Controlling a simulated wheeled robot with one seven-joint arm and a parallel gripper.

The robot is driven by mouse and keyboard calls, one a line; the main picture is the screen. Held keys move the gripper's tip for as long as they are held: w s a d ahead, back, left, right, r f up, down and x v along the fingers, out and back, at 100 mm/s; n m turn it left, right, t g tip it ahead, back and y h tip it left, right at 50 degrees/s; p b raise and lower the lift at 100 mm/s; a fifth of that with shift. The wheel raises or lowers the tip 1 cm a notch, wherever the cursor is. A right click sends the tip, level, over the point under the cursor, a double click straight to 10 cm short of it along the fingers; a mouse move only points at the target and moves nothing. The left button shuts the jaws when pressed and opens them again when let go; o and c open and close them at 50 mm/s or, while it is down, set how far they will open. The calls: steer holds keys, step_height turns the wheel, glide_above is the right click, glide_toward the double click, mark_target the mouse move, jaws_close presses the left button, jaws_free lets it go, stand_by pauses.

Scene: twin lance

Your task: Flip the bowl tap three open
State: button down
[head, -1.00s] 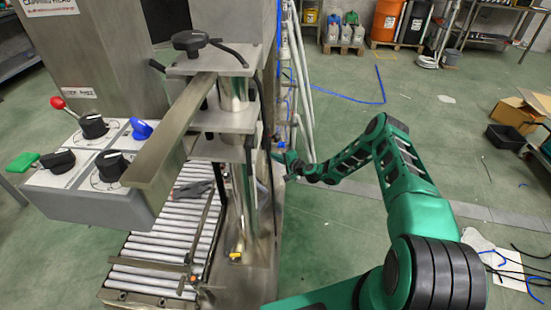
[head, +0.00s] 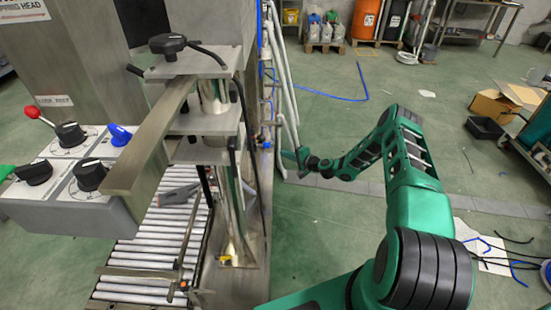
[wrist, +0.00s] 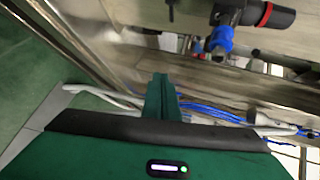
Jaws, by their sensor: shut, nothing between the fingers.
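My gripper (head: 290,157) is at the far end of my green arm, just right of the machine's side, near the upright pipes. In the wrist view its green fingers (wrist: 165,95) are together and empty. A blue fitting (wrist: 220,40) hangs above and right of the fingers, apart from them, beside a black cylinder with a red ring (wrist: 268,14). Small blue fittings (head: 265,143) show along the machine's side in the head view. I cannot tell which of these, if any, is bowl tap three, or its handle position.
A steel machine with a knob panel (head: 70,170) and a roller conveyor (head: 150,245) fills the left. White pipes (head: 283,70) stand near my gripper. Blue hoses (wrist: 205,107) run behind the fingers. Open green floor (head: 330,130) lies to the right, with cardboard boxes (head: 497,104) farther right.

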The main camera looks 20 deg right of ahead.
steer(key=shift+s+d+r, duration=0.15)
steer(key=shift+s+d, duration=0.05)
steer(key=shift+d, duration=0.2)
steer(key=shift+s+d+r, duration=0.15)
steer(key=shift+d, duration=0.25)
steer(key=s+a+r+n+g, duration=0.1)
steer(key=s+r+n+g, duration=0.2)
steer(key=r, duration=0.4)
steer(key=s+r+n+g, duration=0.3)
steer(key=s+r+n, duration=0.1)
steer(key=r, duration=0.3)
steer(key=s+d+r+n+g+h, duration=0.1)
steer(key=s+d+r+g+h, duration=0.1)
steer(key=s+r, duration=0.7)
steer(key=s+d+r+n+g+h, duration=0.1)
steer(key=s+d+r+g+h, duration=0.15)
steer(key=s+r, duration=1)
steer(key=s, duration=0.8)
steer(key=s+a+r+m+g+h, duration=0.1)
steer(key=s+r, duration=0.3)
steer(key=s, duration=0.8)
steer(key=s+r+m+g, duration=0.1)
steer(key=s+r, duration=0.3)
steer(key=s, duration=0.8)
steer(key=shift+a, duration=0.3)
